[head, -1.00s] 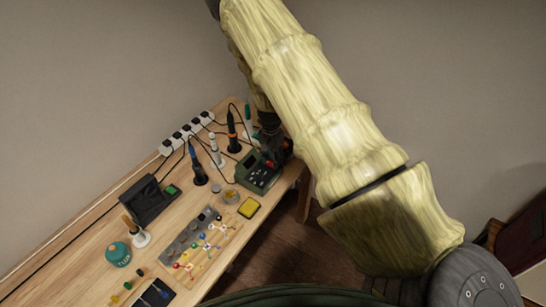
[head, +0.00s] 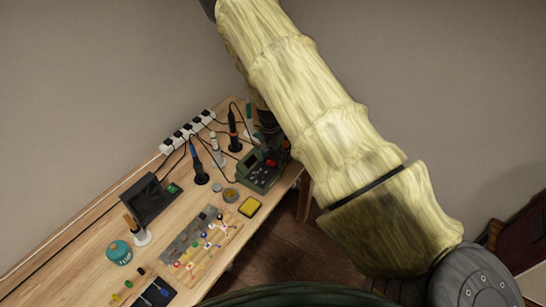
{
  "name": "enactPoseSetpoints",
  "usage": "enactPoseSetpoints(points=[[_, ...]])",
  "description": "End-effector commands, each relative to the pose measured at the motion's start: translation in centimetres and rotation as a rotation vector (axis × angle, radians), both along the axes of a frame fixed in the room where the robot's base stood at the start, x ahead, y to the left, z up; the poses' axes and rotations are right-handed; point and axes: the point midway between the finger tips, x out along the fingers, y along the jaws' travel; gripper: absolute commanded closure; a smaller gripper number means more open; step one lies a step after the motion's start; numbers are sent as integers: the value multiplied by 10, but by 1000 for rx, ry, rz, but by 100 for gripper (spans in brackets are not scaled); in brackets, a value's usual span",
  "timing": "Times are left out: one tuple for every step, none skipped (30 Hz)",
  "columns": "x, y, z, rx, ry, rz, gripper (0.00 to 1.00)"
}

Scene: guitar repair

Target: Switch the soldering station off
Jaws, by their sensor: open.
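The soldering station (head: 254,180) is a dark green box at the right end of the workbench, with a dark front panel and small red parts. My gripper (head: 271,137) is a dark shape at the station's back right, close to it or above it. My pale yellow arm hides much of the gripper, so the fingertips are not clear and I cannot tell whether they touch the station. No object shows in it. The station's switch is too small to make out.
The workbench (head: 75,262) holds a power strip (head: 187,132), an orange-and-black iron (head: 233,130), a blue-handled tool (head: 197,165), a yellow sponge tray (head: 249,207), a black tray (head: 149,198) and a teal jar (head: 119,252). Cables run between them. Floor shows right of the bench.

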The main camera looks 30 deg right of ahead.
Motion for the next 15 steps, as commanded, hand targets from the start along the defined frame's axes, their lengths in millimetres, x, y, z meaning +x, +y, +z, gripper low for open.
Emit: enactPoseSetpoints(points=[[1,0,4,-1,-1,0,41],[1,0,6,0,-2,0,41],[1,0,10,0,-2,0,41],[2,1,14,0,-2,-1,41],[2,1,18,0,-2,0,41],[2,1,24,0,-2,0,41],[3,1,29,-1,-4,1,41],[3,1,35,-1,-4,1,41],[4,1,42,0,-3,1,41],[4,1,47,0,-3,0,41],[4,1,53,0,-3,0,41],[5,1,59,-1,-3,1,41],[5,1,65,-1,-4,1,41],[5,1,70,-1,-4,1,41],[5,2,77,-1,-3,1,41]])
